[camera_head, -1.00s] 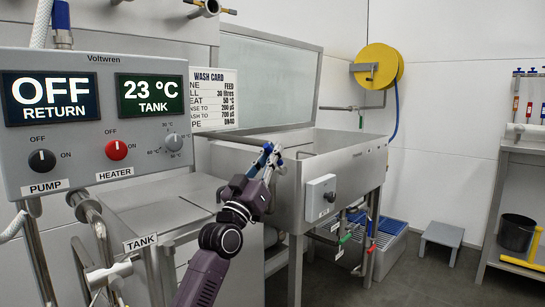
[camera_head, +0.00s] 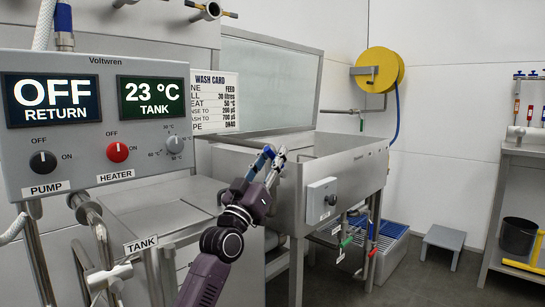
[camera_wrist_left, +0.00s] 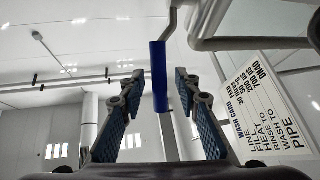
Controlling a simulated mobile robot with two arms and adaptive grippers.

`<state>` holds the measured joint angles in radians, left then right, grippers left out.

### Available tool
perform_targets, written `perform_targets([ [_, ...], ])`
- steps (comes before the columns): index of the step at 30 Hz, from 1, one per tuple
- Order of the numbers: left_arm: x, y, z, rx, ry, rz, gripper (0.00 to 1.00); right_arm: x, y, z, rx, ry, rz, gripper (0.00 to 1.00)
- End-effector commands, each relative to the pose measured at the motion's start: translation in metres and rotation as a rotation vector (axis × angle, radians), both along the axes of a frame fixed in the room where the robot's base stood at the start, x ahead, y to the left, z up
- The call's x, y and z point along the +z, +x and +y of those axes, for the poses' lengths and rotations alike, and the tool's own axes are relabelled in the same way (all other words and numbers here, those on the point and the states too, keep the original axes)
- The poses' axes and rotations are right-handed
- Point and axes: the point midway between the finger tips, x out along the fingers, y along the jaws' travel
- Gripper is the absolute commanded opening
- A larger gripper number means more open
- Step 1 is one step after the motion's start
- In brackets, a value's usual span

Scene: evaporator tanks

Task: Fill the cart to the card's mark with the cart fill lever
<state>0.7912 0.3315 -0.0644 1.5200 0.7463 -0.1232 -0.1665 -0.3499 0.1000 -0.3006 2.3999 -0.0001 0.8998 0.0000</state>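My left gripper (camera_head: 274,155) is raised at the near left corner of the steel sink. In the left wrist view its two blue-padded fingers (camera_wrist_left: 160,100) stand apart, open. A blue grip on a bent metal rod (camera_wrist_left: 159,76) shows between the fingertips, with a gap on both sides. I cannot tell whether this is the cart fill lever. The wash card (camera_head: 214,100) hangs behind the control panel and reads 30 litres on its fill line; it also shows in the left wrist view (camera_wrist_left: 268,108). I cannot make out the cart or its level. My right gripper is out of view.
The control panel (camera_head: 98,125) at left reads return OFF and tank 23 °C. A steel sink (camera_head: 345,170) with a grey switch box (camera_head: 321,200) stands beyond my arm. A yellow hose reel (camera_head: 379,70) is on the wall. A grey stool (camera_head: 443,245) stands at right.

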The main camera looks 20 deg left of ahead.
Motion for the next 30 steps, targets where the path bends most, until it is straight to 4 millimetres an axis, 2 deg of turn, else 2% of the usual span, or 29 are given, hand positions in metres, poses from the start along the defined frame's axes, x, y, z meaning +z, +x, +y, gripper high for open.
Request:
perform_targets([
  [8,-0.006,-0.007,0.001,0.0,0.0,0.001,0.3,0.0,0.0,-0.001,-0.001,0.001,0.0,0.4],
  [24,-0.057,-0.08,0.009,0.0,0.001,0.002,0.3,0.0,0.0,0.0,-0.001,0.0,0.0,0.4],
  [30,-0.066,-0.095,0.011,0.0,0.0,0.001,0.3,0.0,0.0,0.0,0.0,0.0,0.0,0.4],
])
